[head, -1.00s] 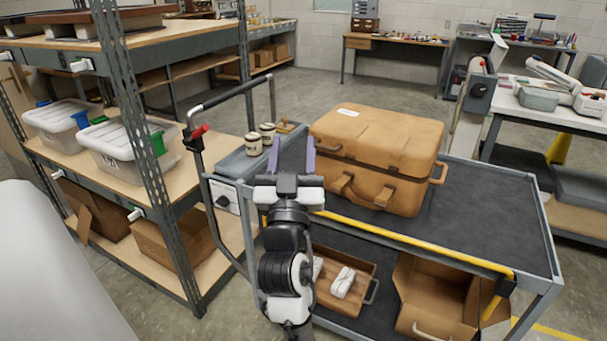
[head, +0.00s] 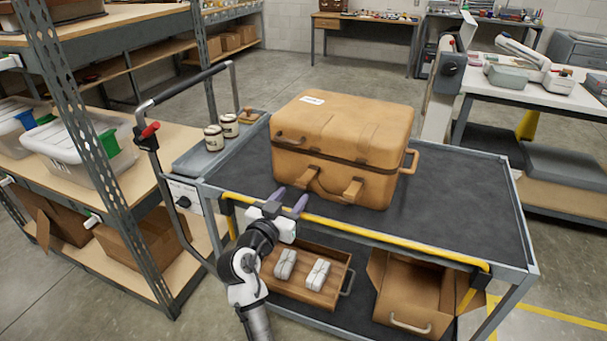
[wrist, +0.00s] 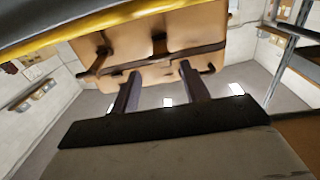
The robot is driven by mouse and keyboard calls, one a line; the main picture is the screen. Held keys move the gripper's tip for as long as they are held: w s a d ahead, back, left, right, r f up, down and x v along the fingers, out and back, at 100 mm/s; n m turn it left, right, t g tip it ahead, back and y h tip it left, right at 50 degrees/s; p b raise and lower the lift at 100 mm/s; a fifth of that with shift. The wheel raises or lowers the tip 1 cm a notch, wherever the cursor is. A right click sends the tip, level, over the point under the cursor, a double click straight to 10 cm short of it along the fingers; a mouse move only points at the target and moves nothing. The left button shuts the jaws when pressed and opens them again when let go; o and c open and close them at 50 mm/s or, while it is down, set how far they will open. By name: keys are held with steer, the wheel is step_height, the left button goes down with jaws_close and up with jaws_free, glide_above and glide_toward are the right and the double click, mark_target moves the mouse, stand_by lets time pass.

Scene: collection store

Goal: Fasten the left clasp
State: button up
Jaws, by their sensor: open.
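A tan case (head: 385,135) stands closed on the cart's dark top shelf, with a dark seam below its lid. Whether either is fastened I cannot tell. My gripper (head: 289,198) is open and empty, its two purple-grey fingers just in front of the case's lower left front, near the left clasp. In the wrist view the case (wrist: 130,43) appears upside down beyond the spread fingers. Any contact cannot be made out.
A yellow bar (head: 380,238) runs along the cart's front edge. Two jars (head: 222,132) stand on a grey side tray at left. Below are a wooden drawer (head: 330,292) with two white bundles and an open brown box (head: 410,300). The top shelf's right side is clear.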

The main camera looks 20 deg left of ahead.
mark_target(307, 176)
steer(key=w, duration=0.3)
steer(key=w+p, duration=0.1)
steer(key=w, duration=0.2)
steer(key=w+p, duration=0.1)
steer(key=w, duration=0.2)
steer(key=shift+w+d, duration=0.2)
steer(key=shift+d, duration=0.2)
steer(key=shift+c, duration=0.4)
jaws_close()
